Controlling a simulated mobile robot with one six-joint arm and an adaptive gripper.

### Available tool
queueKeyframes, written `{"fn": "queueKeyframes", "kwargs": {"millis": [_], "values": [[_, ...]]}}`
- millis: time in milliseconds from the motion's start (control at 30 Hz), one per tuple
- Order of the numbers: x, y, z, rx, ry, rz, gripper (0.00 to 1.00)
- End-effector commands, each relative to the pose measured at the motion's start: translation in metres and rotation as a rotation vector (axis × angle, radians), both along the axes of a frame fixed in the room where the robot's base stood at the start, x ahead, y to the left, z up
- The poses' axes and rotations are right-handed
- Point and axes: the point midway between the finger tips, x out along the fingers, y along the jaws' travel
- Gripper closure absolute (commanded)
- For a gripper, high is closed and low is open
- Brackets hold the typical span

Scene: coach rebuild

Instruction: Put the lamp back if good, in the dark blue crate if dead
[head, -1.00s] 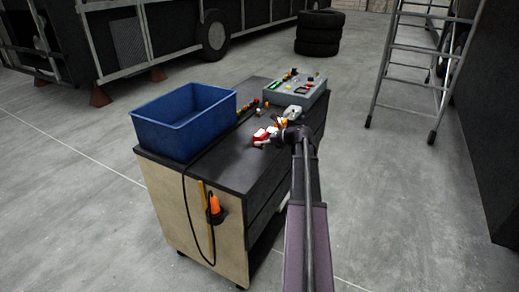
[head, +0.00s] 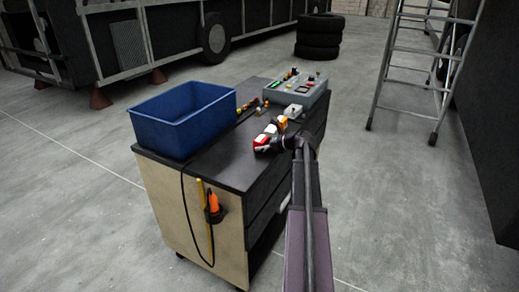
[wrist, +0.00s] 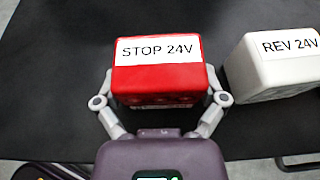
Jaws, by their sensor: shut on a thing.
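A red lamp block labelled "STOP 24V" (wrist: 157,72) fills the upper middle of the wrist view. It also shows in the head view (head: 261,141), near the right edge of the cart top. My gripper (wrist: 160,95) is shut on its two sides, one finger left and one right. In the head view my gripper (head: 272,147) reaches in from the right. The lamp appears to be at the dark top; I cannot tell whether it is lifted. Whether it is lit is not clear. The blue crate (head: 165,137) stands on the cart's left end, and it looks empty.
A white "REV 24V" lamp (wrist: 272,68) stands close right of the red one. An orange lamp (head: 282,122) and a grey test box (head: 297,91) are farther back. Small coloured parts (head: 248,106) line the back. Free dark top (head: 225,165) lies between crate and lamps.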

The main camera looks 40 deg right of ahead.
Motion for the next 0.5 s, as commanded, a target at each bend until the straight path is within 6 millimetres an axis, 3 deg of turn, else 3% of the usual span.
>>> {"fn": "queueKeyframes", "kwargs": {"millis": [400, 433, 500], "values": [[-0.0001, -0.0002, -0.0036, 0.000, 0.000, 0.000, 0.67], [-0.0001, -0.0002, -0.0028, 0.000, 0.000, 0.000, 0.04], [-0.0001, -0.0002, -0.0023, 0.000, 0.000, 0.000, 0.00]]}}
